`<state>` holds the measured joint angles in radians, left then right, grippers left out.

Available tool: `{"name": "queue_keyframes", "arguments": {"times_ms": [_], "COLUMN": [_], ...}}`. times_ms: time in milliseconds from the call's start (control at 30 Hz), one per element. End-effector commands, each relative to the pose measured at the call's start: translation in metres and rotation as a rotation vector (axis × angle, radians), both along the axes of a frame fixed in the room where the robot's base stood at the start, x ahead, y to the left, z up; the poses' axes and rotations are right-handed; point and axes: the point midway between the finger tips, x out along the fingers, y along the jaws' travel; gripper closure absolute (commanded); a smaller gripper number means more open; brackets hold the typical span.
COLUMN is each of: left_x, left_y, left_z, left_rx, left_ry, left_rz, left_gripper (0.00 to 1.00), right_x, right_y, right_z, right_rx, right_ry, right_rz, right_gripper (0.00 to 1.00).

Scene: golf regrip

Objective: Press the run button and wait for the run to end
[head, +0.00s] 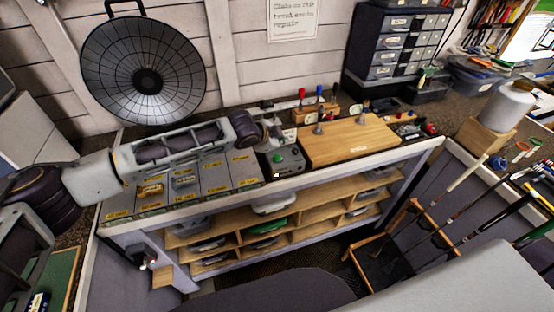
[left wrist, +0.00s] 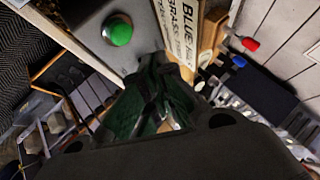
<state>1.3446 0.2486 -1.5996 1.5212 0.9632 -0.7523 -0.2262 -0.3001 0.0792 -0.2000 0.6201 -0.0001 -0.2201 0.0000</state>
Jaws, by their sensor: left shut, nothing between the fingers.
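The run button is a green dome (head: 279,157) on a small grey control box (head: 292,163) at the front of the bench. The green button (left wrist: 119,30) also shows in the left wrist view, on the box's light grey top. My left gripper (head: 266,143) reaches in from the left and is shut and empty, close beside the button at the box's back left. In the left wrist view its dark fingertips (left wrist: 151,112) lie below the button in the picture, apart from it. Whether the button is pressed cannot be told. My right gripper is not in view.
A wooden board (head: 350,139) with small metal parts lies right of the box. A wooden rack with red and blue handles (head: 318,110) stands behind. Labelled grey trays (head: 215,179) lie left, under my arm. Shelves (head: 270,236) are below; golf clubs (head: 455,185) stand at right.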

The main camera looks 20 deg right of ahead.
Motion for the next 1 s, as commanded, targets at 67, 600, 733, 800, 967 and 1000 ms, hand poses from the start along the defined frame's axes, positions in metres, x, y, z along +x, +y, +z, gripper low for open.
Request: {"name": "queue_keyframes", "arguments": {"times_ms": [67, 600, 733, 800, 967, 1000], "left_x": [0.0, 0.0, 0.0, 0.0, 0.0, 0.0], "left_y": [0.0, -0.001, -0.001, 0.0, 0.0, 0.0], "left_z": [-0.006, -0.032, -0.032, -0.032, -0.032, -0.032], "left_rx": [0.0, -0.002, -0.001, -0.001, -0.001, -0.001], "left_ry": [-0.001, 0.0, 0.0, 0.0, 0.0, 0.0], "left_rz": [0.0, -0.001, -0.001, -0.001, -0.001, -0.001], "left_gripper": [1.0, 1.0, 1.0, 1.0, 1.0, 1.0], "right_x": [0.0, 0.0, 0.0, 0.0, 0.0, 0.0], "right_y": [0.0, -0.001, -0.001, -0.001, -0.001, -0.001], "right_z": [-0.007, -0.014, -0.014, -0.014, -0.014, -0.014], "right_rx": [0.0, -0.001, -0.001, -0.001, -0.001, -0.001], "right_ry": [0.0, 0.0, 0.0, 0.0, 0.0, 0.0], "right_rz": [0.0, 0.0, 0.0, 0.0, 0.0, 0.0], "right_gripper": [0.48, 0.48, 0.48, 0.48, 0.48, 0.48]}}
